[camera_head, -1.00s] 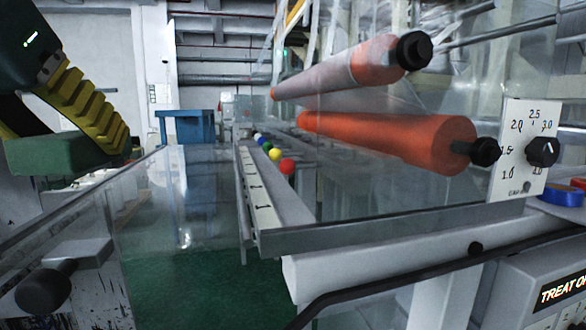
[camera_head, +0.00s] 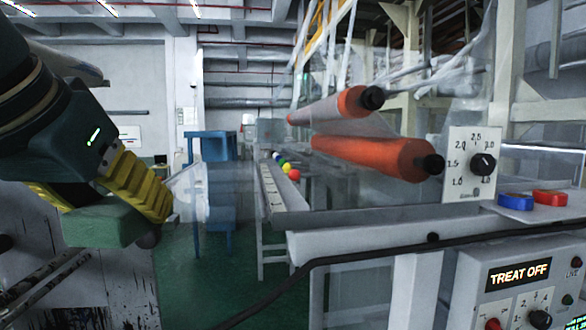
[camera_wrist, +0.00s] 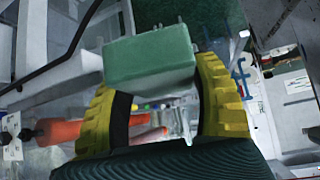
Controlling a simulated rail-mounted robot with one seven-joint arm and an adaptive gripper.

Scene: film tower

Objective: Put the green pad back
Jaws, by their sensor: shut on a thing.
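The green pad (camera_head: 105,222) is a rectangular block, held in the air at the left of the head view. My gripper (camera_wrist: 155,80) is shut on it, with its ridged yellow fingers at either side in the wrist view. There the pad (camera_wrist: 150,58) shows a flat face, with small prongs on its upper edge. In the head view one yellow finger shows clearly; the other is mostly hidden. The place the pad belongs cannot be made out.
A dark-stained pale panel (camera_head: 60,275) stands below the pad. Orange rollers (camera_head: 375,157) and a white dial plate (camera_head: 471,165) are at the right, above a control box reading TREAT OFF (camera_head: 518,275). A black cable (camera_head: 360,254) crosses in front. Green floor lies open in the middle.

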